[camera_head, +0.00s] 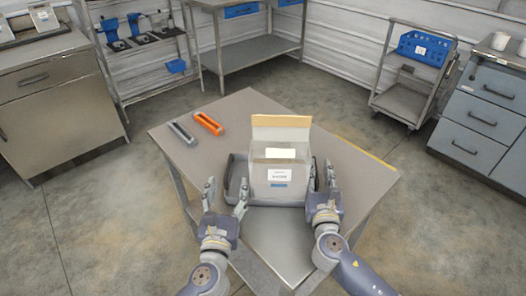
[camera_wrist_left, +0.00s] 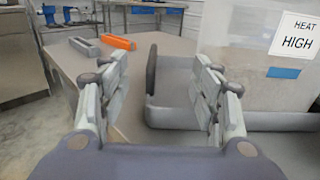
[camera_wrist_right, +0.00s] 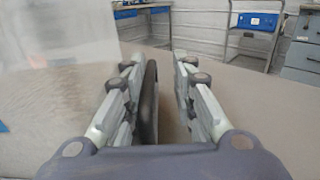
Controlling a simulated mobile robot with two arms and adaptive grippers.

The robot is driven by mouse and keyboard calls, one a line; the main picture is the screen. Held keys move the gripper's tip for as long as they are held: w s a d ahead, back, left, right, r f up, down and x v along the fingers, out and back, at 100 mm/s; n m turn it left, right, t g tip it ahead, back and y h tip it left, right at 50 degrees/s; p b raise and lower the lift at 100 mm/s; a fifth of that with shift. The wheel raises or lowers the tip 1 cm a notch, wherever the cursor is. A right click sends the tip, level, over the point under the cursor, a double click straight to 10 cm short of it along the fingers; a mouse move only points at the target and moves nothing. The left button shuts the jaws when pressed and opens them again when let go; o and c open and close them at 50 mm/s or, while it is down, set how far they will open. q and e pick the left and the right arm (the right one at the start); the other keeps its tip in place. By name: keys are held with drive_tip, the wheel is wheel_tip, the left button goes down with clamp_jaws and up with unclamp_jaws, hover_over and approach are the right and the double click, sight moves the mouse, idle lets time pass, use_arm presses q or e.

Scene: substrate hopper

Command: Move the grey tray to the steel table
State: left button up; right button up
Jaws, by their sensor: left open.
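The grey tray (camera_head: 236,180) stands on the near table (camera_head: 350,180) and holds a clear bin (camera_head: 275,190) with a white label. In the left wrist view the tray (camera_wrist_left: 172,117) shows a black upright handle (camera_wrist_left: 151,70) at its end. My left gripper (camera_head: 227,190) is open at the tray's left end, with the handle between its fingers in its view but not gripped. My right gripper (camera_head: 322,178) is open at the right end. In the right wrist view a black handle (camera_wrist_right: 149,100) stands between its fingers, close to the left one.
An orange holder (camera_head: 208,123) and a grey holder (camera_head: 183,133) lie on the near table, left of the tray. A steel table with a lower shelf (camera_head: 250,55) stands at the back. A cart with a blue bin (camera_head: 421,48) and drawers (camera_head: 480,120) are right. Floor lies between.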

drive_tip(key=o, duration=0.8)
drive_tip(key=shift+a+r, duration=0.1)
drive_tip(key=shift+c, duration=0.2)
drive_tip(key=shift+s, duration=4.05)
use_arm(q)
drive_tip(key=shift+r, duration=0.1)
